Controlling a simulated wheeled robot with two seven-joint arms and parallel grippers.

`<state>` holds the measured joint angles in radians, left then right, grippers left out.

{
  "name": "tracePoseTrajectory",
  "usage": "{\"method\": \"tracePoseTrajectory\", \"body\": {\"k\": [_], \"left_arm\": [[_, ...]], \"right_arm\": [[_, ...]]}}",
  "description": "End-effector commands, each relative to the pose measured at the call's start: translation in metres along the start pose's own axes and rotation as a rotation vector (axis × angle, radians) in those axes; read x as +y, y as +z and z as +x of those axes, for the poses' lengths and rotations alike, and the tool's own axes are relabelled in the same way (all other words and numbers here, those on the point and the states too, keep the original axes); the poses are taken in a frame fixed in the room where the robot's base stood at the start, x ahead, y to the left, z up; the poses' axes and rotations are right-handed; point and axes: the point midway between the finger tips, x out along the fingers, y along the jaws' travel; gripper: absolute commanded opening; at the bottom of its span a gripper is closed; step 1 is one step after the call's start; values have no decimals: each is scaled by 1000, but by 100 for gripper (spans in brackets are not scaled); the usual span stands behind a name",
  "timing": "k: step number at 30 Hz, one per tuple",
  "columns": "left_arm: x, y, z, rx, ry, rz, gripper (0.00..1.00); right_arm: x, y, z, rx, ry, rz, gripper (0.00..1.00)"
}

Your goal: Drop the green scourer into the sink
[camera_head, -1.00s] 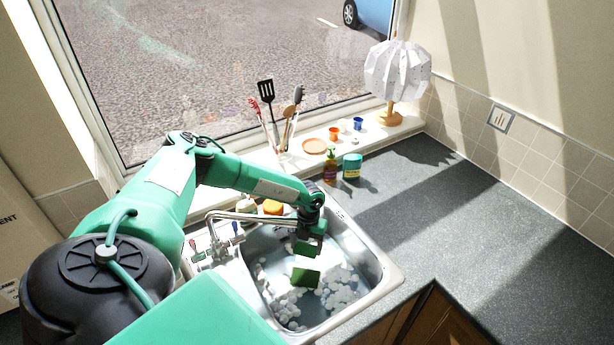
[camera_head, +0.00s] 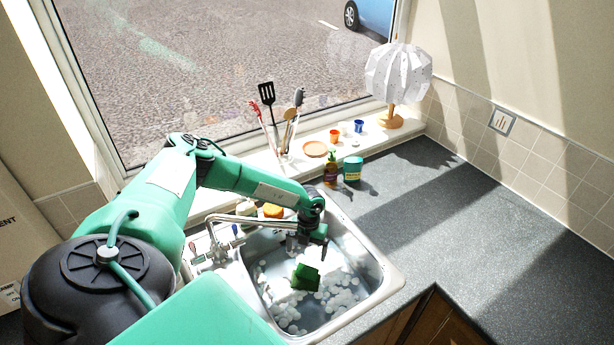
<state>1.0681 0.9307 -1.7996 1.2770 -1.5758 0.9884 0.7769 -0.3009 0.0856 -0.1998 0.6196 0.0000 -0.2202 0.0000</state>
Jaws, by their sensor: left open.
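My left gripper (camera_head: 311,241) is open and empty above the sink basin, just beyond the tap spout. The green scourer (camera_head: 306,277) is below it, apart from the fingers, inside the outline of the steel sink (camera_head: 383,283). The green shape looks tilted and two-part, and I cannot tell whether it is one piece or two overlapping pieces. Whether it rests on the sink's bottom or is still in the air is also unclear. My right gripper is out of view.
White foam (camera_head: 341,293) covers part of the sink bottom. The tap (camera_head: 247,219) reaches over the basin from the left. A soap bottle (camera_head: 331,172) and a green-teal tub (camera_head: 352,169) stand behind the sink. The dark worktop (camera_head: 440,230) to the right is clear.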

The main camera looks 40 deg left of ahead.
Motion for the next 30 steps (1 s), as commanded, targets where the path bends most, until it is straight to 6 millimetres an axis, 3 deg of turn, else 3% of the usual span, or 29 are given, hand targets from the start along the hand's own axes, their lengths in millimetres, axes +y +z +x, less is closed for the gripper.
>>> {"method": "tracePoseTrajectory", "body": {"k": [18, 24, 30], "left_arm": [[0, 2, -116, -4, -2, -1, 92], [0, 1, -131, -1, -1, -1, 92], [0, 0, -132, -1, 0, -1, 92]], "right_arm": [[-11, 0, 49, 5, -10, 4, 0], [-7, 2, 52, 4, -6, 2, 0], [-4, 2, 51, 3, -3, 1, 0]]}}
